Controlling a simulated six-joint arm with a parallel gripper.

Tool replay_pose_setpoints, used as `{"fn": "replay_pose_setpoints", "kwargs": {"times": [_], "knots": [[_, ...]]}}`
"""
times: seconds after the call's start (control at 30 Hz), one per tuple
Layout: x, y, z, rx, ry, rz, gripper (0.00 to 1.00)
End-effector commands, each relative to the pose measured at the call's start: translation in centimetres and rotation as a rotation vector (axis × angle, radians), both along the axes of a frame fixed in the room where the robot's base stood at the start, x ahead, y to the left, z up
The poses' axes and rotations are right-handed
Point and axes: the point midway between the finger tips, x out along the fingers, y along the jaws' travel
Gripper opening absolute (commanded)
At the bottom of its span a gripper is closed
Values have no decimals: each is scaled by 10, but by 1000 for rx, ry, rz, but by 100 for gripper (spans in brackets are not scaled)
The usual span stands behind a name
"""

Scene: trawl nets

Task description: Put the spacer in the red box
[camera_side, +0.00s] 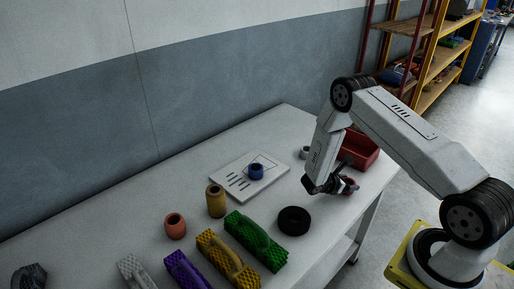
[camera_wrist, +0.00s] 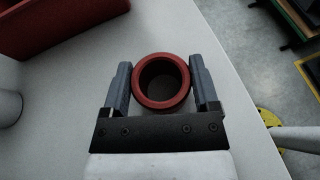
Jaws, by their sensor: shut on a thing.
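A red ring-shaped spacer (camera_wrist: 161,104) with a dark hollow centre sits between the two fingers of my gripper (camera_wrist: 163,85) in the wrist view. My gripper is shut on it. In the side view my gripper (camera_side: 335,186) hangs over the right end of the table, with a bit of the red spacer (camera_side: 351,186) showing at its tip. The red box (camera_side: 366,160) stands just behind my gripper, partly hidden by my arm. Its wall also shows at the top left of the wrist view (camera_wrist: 60,25). The spacer is outside the box.
A grey cylinder (camera_side: 305,153) stands left of the box. A blue ring (camera_side: 256,171) is on a white board (camera_side: 232,184). A black ring (camera_side: 294,221), a yellow cylinder (camera_side: 216,201), an orange piece (camera_side: 175,226) and several coloured ridged blocks (camera_side: 256,241) occupy the table's front and middle.

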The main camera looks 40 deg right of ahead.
Motion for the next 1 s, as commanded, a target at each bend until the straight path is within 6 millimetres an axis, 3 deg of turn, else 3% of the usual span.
{"fn": "replay_pose_setpoints", "kwargs": {"times": [0.27, 0.3, 0.33, 0.73, 1.0], "knots": [[0, 0, -4, 0, 1, 0, 20], [0, 0, -3, 0, 1, 0, 90], [0, 0, -3, 0, 1, 0, 100], [1, 3, -2, 0, 1, 1, 100], [9, 26, 8, -2, -1, 4, 100]]}}
